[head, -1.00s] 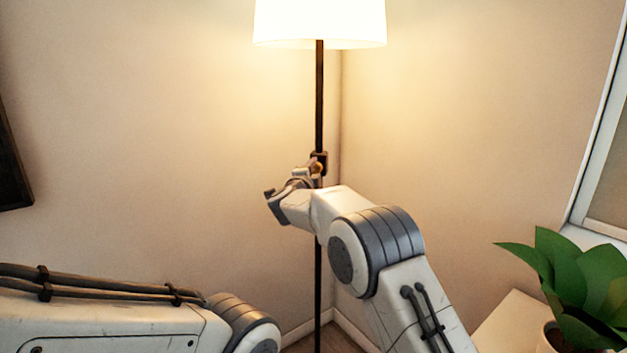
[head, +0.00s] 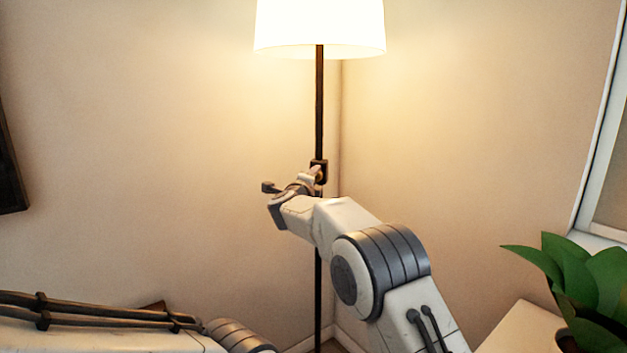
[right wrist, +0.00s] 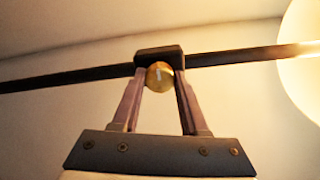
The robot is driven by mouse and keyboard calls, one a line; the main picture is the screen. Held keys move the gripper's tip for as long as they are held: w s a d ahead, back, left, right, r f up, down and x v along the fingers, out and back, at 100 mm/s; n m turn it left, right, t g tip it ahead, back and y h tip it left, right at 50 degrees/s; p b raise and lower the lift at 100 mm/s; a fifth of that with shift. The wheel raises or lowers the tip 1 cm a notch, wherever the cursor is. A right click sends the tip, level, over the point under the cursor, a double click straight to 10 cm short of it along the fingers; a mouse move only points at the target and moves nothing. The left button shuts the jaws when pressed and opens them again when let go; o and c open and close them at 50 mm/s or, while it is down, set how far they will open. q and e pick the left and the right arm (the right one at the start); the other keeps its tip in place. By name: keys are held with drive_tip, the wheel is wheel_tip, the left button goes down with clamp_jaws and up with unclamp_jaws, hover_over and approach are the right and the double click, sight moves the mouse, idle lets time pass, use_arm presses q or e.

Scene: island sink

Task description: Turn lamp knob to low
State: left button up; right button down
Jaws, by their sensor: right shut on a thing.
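The floor lamp has a lit white shade (head: 320,28) and a thin dark pole (head: 319,105). A dark switch box (head: 319,168) sits partway down the pole. In the right wrist view, a round brass knob (right wrist: 160,76) stands out from the dark box (right wrist: 160,52), with a short pale mark on its face. My right gripper (head: 316,176) is at the box; in the right wrist view its two fingers (right wrist: 159,84) are shut on the knob, one on each side. My left gripper is outside the views; only my left arm shows at the lower left.
The lamp stands in a corner between two beige walls. A green potted plant (head: 585,285) stands on a pale surface (head: 515,330) at the lower right, beside a window (head: 605,150). A dark frame (head: 10,160) hangs at the left.

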drive_tip(key=shift+f, duration=0.15)
drive_tip(key=shift+c, duration=2.1)
unclamp_jaws()
drive_tip(key=shift+s, duration=0.1)
drive_tip(key=b+v, duration=0.2)
drive_tip(key=v, duration=0.8)
drive_tip(key=shift+s, duration=0.15)
